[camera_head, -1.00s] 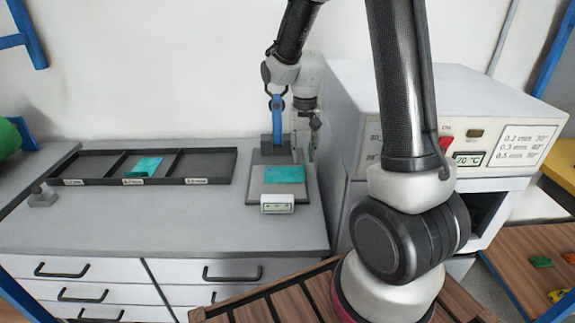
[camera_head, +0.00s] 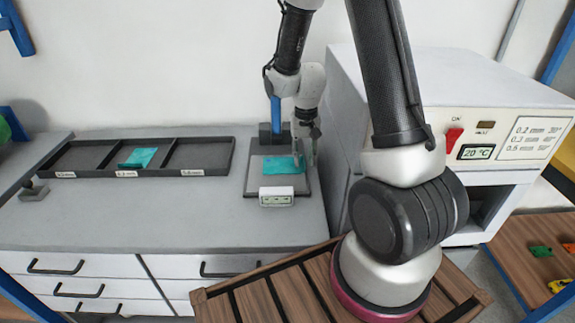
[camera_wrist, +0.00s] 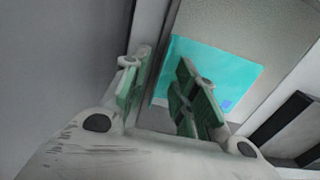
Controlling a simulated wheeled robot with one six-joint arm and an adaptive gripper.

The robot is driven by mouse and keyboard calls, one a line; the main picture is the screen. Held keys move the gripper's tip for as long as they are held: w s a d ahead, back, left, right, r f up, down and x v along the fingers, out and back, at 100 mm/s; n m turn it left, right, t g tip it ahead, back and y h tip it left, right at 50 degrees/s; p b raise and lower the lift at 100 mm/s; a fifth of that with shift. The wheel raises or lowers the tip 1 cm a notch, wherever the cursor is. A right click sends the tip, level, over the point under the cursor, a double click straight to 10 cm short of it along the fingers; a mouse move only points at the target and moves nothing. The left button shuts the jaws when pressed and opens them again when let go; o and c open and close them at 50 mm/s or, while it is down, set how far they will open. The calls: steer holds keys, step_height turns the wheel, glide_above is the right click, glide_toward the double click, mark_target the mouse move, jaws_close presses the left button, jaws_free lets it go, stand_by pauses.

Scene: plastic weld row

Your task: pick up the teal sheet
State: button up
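A teal sheet (camera_head: 275,167) lies flat on the grey plate (camera_head: 262,186) of a small measuring device. In the wrist view the sheet (camera_wrist: 232,72) has a small blue square near its lower right corner. My gripper (camera_head: 308,148) is at the right edge of this sheet. In the wrist view my gripper (camera_wrist: 166,75) is open, with one finger over the sheet and the other beyond its edge. No sheet is visibly clamped, and contact with the sheet cannot be told. Another teal sheet (camera_head: 143,157) lies in the middle compartment of the black tray (camera_head: 205,174).
The device has a blue-and-dark post (camera_head: 275,125) behind its plate and a display (camera_head: 277,196) in front. A white oven (camera_head: 485,115) reading 20 °C stands close on the right. The grey counter (camera_head: 130,215) is clear in front of the tray.

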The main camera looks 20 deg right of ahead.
jaws_close()
